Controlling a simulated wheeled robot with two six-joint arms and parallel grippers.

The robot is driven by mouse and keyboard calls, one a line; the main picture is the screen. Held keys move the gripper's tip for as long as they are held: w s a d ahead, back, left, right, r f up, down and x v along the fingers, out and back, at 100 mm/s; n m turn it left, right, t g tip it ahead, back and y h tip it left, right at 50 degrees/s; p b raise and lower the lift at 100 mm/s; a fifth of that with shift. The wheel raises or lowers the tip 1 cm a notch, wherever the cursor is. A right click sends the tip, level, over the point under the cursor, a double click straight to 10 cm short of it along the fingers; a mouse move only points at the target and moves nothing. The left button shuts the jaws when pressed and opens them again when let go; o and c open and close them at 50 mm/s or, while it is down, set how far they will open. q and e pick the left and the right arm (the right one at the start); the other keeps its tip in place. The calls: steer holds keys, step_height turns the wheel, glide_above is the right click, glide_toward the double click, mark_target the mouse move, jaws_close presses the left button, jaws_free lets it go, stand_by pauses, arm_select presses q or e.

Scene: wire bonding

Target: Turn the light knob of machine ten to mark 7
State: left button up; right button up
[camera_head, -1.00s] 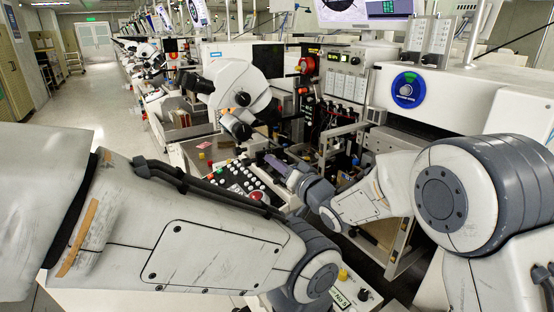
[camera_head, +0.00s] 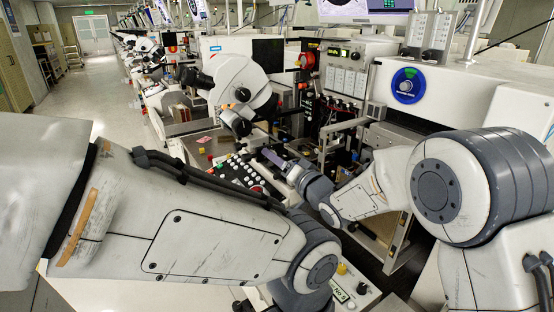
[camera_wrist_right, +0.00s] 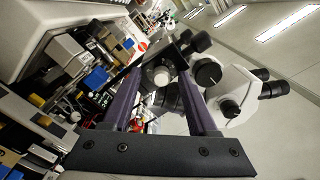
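My right gripper (camera_head: 270,157) reaches in from the right over the button panel in the head view. In the right wrist view my right gripper (camera_wrist_right: 162,80) has its two purple fingers wide apart. A pale round knob (camera_wrist_right: 162,76) shows between the fingers, seemingly beyond them and untouched. A black knob (camera_wrist_right: 208,74) with a light line shows just right of the fingers, by the white microscope (camera_wrist_right: 238,95). I cannot tell which knob is the light knob, and no mark 7 or machine ten label is readable. My left arm crosses the lower left; its gripper is not visible.
The white microscope (camera_head: 238,82) stands just beyond the button panel (camera_head: 238,172). A control unit with a green display (camera_head: 345,53) stands behind. A box labelled No 5 (camera_head: 340,294) is below my arms. An open aisle (camera_head: 90,90) runs along the left.

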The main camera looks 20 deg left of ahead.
steer(key=shift+r, duration=0.1)
steer(key=b+v, duration=0.1)
steer(key=v, duration=0.9)
steer(key=shift+s+d, duration=0.2)
steer(key=s+d+f+n+g+h+p, duration=0.1)
steer(key=s+d+n+g+h+p, duration=0.1)
steer(key=s+d, duration=0.4)
steer(key=s+d+f+n+g+h+p, duration=0.1)
steer(key=s+d+g+h+p, duration=0.3)
steer(key=s, duration=1)
steer(key=s+d+f+n+g+h+p, duration=0.1)
steer(key=s+d+g+h, duration=0.4)
steer(key=s, duration=0.5)
steer(key=d+n+h+p, duration=0.1)
steer(key=d+h+p, duration=0.1)
steer(key=d, duration=0.1)
steer(key=shift+d+f+n, duration=0.15)
steer(key=shift+d+n, duration=0.1)
steer(key=shift+n, duration=0.05)
steer(key=shift+w, duration=0.1)
